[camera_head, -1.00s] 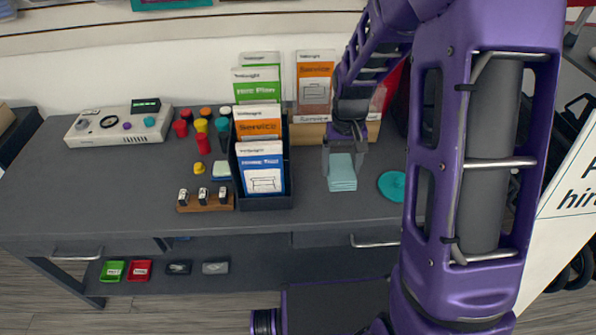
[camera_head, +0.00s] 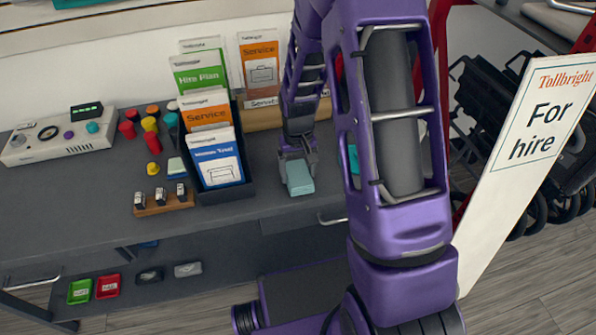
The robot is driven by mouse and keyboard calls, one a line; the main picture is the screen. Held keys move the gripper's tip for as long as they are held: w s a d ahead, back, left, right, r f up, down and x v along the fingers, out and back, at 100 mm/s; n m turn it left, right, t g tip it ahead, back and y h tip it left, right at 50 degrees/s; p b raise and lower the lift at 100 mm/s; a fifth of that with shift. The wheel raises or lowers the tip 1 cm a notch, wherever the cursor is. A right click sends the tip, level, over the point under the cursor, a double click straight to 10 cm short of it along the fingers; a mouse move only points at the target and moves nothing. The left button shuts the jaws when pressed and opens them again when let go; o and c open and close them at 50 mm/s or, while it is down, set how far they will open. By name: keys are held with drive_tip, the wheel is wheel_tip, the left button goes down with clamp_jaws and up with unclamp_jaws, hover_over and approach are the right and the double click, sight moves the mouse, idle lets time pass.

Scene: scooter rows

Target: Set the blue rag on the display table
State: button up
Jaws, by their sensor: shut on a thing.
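The blue rag (camera_head: 299,178) is a small, folded, light blue-teal cloth over the right part of the grey counter. My gripper (camera_head: 296,160) points down and is shut on the rag's upper end. I cannot tell whether the rag's underside touches the counter or is slightly above it. The grey counter (camera_head: 80,205) holds the goods, and nothing in view marks it or another surface as the display table. My purple arm hides part of the counter's right side.
A dark leaflet holder (camera_head: 226,193) stands just left of my gripper. A stamp rack (camera_head: 163,203), colored pots and a control box (camera_head: 58,141) are farther left. A teal disc (camera_head: 353,158) is partly hidden by my arm. A "For hire" sign (camera_head: 520,140) stands at right.

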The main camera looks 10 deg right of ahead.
sight(298, 173)
drive_tip(key=shift+f, duration=0.25)
drive_tip(key=o, duration=1)
drive_tip(key=shift+r, duration=0.1)
wheel_tip(298, 173, up, 12)
drive_tip(key=shift+r+p, duration=0.15)
drive_tip(key=shift+p, duration=0.95)
